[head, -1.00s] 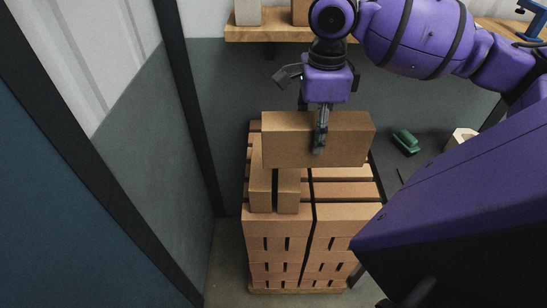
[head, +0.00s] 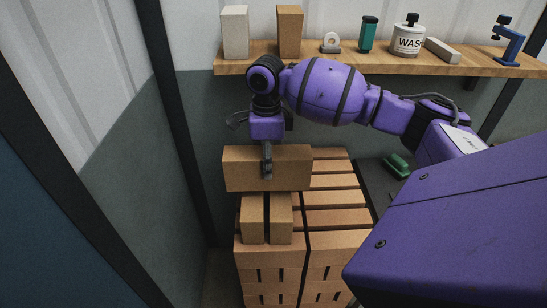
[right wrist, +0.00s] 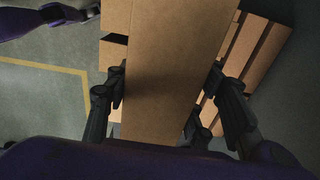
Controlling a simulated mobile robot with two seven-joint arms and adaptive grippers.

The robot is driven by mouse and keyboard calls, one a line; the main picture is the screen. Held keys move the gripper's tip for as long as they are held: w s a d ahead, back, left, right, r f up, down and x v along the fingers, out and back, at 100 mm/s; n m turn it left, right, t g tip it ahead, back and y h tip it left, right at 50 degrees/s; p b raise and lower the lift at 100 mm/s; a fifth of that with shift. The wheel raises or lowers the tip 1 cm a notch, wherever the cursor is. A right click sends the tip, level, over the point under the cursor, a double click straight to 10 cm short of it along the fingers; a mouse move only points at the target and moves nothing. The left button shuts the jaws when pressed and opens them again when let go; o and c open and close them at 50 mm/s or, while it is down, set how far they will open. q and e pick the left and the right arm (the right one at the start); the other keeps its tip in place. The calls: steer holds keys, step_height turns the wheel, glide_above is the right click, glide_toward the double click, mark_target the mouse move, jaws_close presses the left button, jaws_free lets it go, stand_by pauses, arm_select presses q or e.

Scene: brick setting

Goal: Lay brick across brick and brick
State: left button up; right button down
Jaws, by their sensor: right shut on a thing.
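My right gripper (head: 267,165) is shut on a tan brick (head: 240,170) and holds it level, its long side running left to right in the head view. In the right wrist view the gripper (right wrist: 160,100) has a finger on each side of the held brick (right wrist: 165,60). Two tan bricks, a left one (head: 252,222) and a right one (head: 280,222), lie side by side on the brick stack with a narrow gap between them. The held brick is above and behind their visible ends and hides their far parts. I cannot tell whether it touches them.
The brick stack (head: 335,216) has gaps between its rows. A green brush (head: 397,165) lies on a dark surface at right.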

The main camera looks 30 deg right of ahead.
steer(key=shift+w+f, duration=0.2)
steer(key=shift+w, duration=0.15)
steer(key=shift+a+f, duration=0.1)
steer(key=shift+f, duration=1.5)
steer(key=c, duration=1.2)
jaws_free()
steer(key=shift+s+f, duration=0.1)
steer(key=shift+f, duration=0.1)
steer(key=o, duration=0.4)
step_height(320, 180, up, 12)
steer(key=shift+r, duration=0.1)
